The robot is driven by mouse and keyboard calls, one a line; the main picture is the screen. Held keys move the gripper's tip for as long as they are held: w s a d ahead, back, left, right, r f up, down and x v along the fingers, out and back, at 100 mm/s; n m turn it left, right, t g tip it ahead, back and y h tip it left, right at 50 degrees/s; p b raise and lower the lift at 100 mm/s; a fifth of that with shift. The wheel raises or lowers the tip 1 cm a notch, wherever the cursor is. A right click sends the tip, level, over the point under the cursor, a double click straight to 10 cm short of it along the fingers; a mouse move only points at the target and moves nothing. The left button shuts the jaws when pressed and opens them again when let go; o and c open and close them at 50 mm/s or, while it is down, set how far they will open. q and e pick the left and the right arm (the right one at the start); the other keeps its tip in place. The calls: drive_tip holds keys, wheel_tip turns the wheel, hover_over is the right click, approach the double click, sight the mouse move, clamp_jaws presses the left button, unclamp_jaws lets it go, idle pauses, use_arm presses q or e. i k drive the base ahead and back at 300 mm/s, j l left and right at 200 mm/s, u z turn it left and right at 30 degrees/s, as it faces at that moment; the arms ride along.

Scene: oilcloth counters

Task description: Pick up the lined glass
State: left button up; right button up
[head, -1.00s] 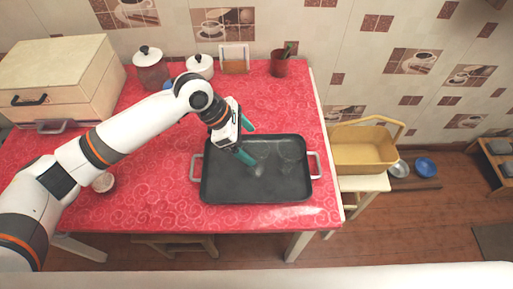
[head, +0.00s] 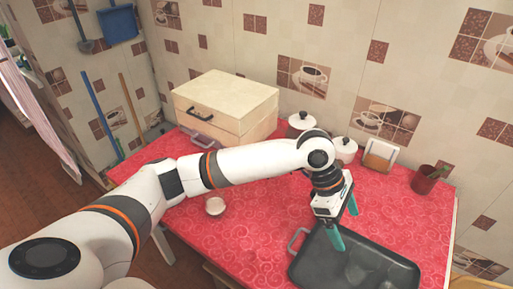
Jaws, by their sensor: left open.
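A black tray (head: 398,273) with grey handles lies on the red cloth at the lower right, cut off by the bottom edge. Faint clear glassware (head: 356,270) shows on it, hard to make out against the black; I cannot tell which piece is the lined glass. My left gripper (head: 345,223) has its teal fingers apart and empty, at the far left part of the tray, above or beside the glassware; the height is unclear. My right gripper is not in view.
A wooden box with drawers (head: 222,108) stands at the back left of the table. White-lidded jars (head: 343,150), a napkin holder (head: 380,157) and a red cup (head: 425,180) line the back. A small bowl (head: 215,206) sits left. Cloth between bowl and tray is clear.

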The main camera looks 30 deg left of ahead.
sight(214, 200)
drive_tip(key=u, duration=1.4)
